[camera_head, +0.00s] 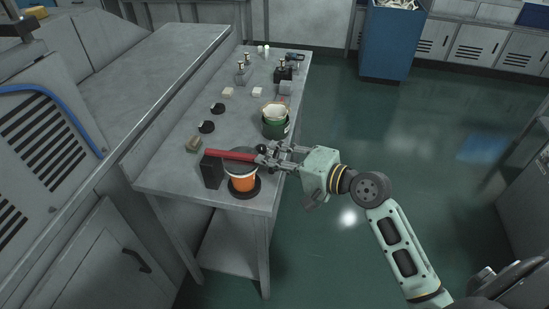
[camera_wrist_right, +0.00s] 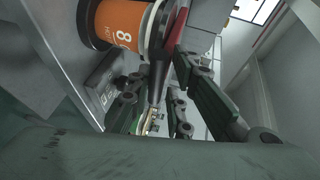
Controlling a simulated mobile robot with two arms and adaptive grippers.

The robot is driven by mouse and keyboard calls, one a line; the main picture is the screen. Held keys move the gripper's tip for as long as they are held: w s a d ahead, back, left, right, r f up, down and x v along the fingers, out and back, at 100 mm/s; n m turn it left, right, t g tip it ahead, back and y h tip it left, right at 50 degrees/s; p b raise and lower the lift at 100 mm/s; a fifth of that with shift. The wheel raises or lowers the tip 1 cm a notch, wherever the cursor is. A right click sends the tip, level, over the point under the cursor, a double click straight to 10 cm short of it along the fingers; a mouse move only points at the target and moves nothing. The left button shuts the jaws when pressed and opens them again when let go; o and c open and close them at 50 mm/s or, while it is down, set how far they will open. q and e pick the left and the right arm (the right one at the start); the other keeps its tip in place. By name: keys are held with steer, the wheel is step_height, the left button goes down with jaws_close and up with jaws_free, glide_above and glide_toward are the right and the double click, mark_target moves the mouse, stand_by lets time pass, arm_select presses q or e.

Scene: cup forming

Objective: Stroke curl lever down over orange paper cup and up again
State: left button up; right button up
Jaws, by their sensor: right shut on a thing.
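The orange paper cup (camera_head: 242,184) stands upright on a round black base near the front end of the bench. A dark disc covers its top, below the red curl lever (camera_head: 232,155). The lever runs nearly level from a black post (camera_head: 211,171) towards my right gripper (camera_head: 265,154). My right gripper is shut on the lever's dark handle end, to the right of the cup. In the right wrist view the cup (camera_wrist_right: 118,28) shows at the top, with the red lever (camera_wrist_right: 177,30) beside it and the dark handle (camera_wrist_right: 158,82) between the fingers. My left gripper is out of view.
A dark green container (camera_head: 275,128) with pale cups inside stands just behind my right gripper. A large grey machine stands on the left; open floor lies on the right.

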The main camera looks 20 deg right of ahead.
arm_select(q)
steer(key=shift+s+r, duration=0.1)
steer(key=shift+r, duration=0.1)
arm_select(e)
jaws_close()
stand_by(0.3)
arm_select(q)
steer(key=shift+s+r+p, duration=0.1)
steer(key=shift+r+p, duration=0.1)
steer(key=shift+p, duration=0.15)
